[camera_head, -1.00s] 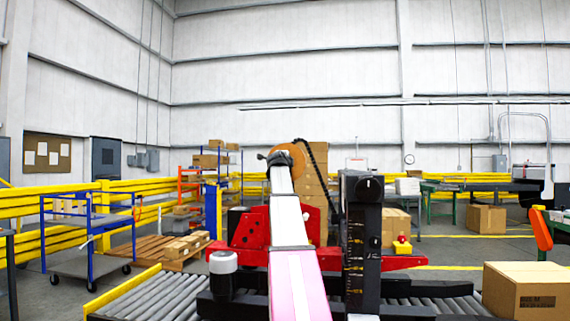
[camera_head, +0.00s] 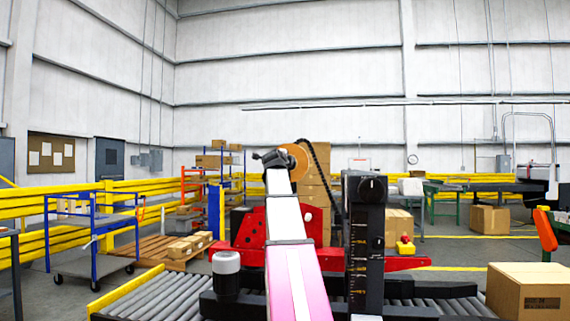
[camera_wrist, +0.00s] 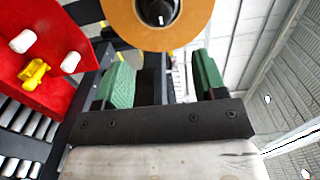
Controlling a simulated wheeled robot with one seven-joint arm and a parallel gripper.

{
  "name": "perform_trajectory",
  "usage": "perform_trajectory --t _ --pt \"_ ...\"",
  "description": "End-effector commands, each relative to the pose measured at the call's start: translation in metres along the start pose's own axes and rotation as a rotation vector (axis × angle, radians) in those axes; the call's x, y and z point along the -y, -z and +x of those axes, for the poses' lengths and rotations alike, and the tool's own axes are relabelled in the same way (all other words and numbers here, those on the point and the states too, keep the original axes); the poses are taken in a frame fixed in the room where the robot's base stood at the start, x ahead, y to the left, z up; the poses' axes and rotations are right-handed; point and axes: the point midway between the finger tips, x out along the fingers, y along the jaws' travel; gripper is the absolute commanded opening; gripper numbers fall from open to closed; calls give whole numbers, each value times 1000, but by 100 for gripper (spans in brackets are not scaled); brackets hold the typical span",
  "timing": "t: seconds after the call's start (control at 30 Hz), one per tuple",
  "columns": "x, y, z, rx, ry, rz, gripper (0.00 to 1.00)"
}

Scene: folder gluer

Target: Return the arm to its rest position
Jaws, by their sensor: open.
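My arm, white and pink, reaches forward from the bottom middle of the head view. My gripper (camera_head: 268,158) is at its far end, small and dark, just left of an orange-brown roll (camera_head: 298,158). In the wrist view my gripper (camera_wrist: 162,82) has two green-padded fingers wide apart, with nothing between them. The roll (camera_wrist: 122,14) shows beyond the fingers at the top, with a dark hub. I see a gap to the roll in the wrist view, but cannot judge its depth.
A red machine panel (camera_head: 250,228) and a black upright post (camera_head: 364,240) stand close beside my arm. Roller conveyors (camera_head: 150,294) run below. A carton (camera_head: 527,288) sits at the right. A blue cart (camera_head: 92,235) and pallet stand at the left.

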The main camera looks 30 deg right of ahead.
Motion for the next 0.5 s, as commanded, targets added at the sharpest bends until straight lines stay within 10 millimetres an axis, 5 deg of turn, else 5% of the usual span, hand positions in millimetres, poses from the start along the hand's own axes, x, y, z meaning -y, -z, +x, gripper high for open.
perform_trajectory --t 0.5 --pt "-3 -1 0 0 -4 -5 64"
